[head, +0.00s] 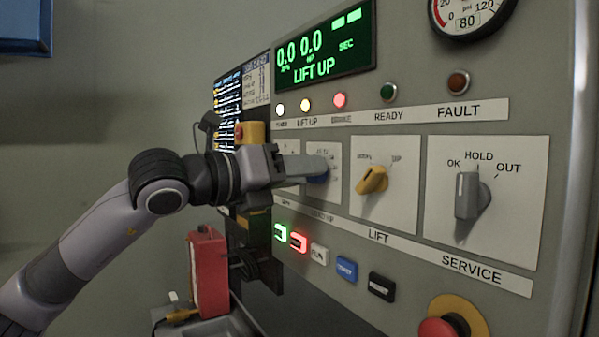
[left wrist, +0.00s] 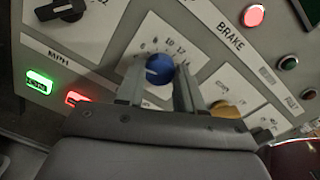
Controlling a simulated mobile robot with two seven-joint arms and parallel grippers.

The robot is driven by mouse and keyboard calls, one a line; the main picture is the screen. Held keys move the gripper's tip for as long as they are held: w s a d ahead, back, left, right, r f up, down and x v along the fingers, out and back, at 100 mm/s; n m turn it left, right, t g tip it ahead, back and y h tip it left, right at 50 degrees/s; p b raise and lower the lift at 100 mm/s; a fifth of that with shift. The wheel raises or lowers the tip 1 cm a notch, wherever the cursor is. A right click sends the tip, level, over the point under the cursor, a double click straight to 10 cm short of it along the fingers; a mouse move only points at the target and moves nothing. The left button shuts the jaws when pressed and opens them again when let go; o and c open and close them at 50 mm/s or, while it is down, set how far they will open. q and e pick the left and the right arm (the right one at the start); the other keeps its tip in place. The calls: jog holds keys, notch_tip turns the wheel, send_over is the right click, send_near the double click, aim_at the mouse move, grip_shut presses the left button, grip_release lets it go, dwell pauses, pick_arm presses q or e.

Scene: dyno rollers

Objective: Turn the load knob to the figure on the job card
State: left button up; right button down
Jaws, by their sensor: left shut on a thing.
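The load knob, a round blue knob (left wrist: 160,68), sits on a pale plate with a dial of figures, among them 6, 8, 10 and 12. A white mark shows on the knob's left side in the left wrist view; I cannot tell its exact figure. My left gripper (head: 306,169) is shut on this blue knob (head: 318,177), with one finger on each side of it in the left wrist view (left wrist: 158,84). The fingers hide part of the knob and dial. A pale printed card (head: 257,80), possibly the job card, hangs beside the dark screen; its text is too small to read.
The display (head: 325,45) reads LIFT UP with zeros. A yellow knob (head: 372,180) is right of the blue knob, then a grey service knob (head: 470,197). Lit buttons (head: 298,241) lie below. A red box (head: 207,272) stands below my left arm.

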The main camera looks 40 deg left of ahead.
pick_arm(q)
jog(key=n+p, duration=0.1)
jog(key=n, duration=1.3)
jog(key=n+h+p, duration=0.1)
jog(key=n, duration=1.4)
jog(key=shift+a+f+n+g, duration=0.1)
jog(key=shift+f+n+g, duration=0.1)
jog(key=shift+n+g, duration=0.15)
dwell(0.9)
dwell(0.6)
jog(key=o, duration=1)
jog(key=shift+o, duration=0.2)
